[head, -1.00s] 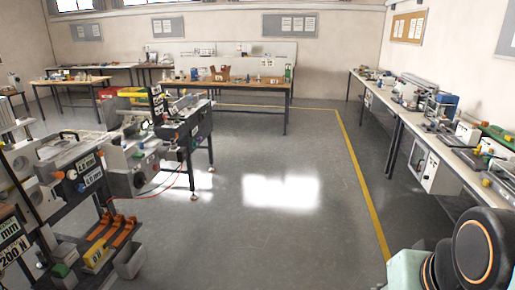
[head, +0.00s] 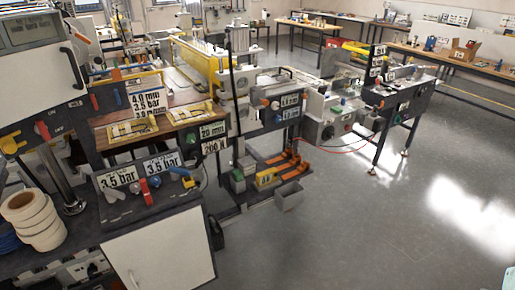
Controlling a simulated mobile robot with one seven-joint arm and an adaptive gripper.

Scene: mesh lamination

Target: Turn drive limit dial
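No dial can be read as the drive limit dial. Several knobs sit on the machine line: a green knob (head: 191,139) beside a "20 mm" sign (head: 213,130), with a "200 N" sign (head: 216,146) below it. A small orange knob (head: 275,105) and a blue knob (head: 278,118) sit beside number signs on the middle unit. A dark round knob (head: 327,132) is on the pale grey unit further right.
A dark console (head: 150,190) with "3.5 bar" signs and a white cabinet door (head: 165,255) stands at the near left. Tape rolls (head: 35,220) are stacked beside it. A grey bin (head: 289,196) and orange pedals (head: 292,165) are low by the line. Floor at right is clear.

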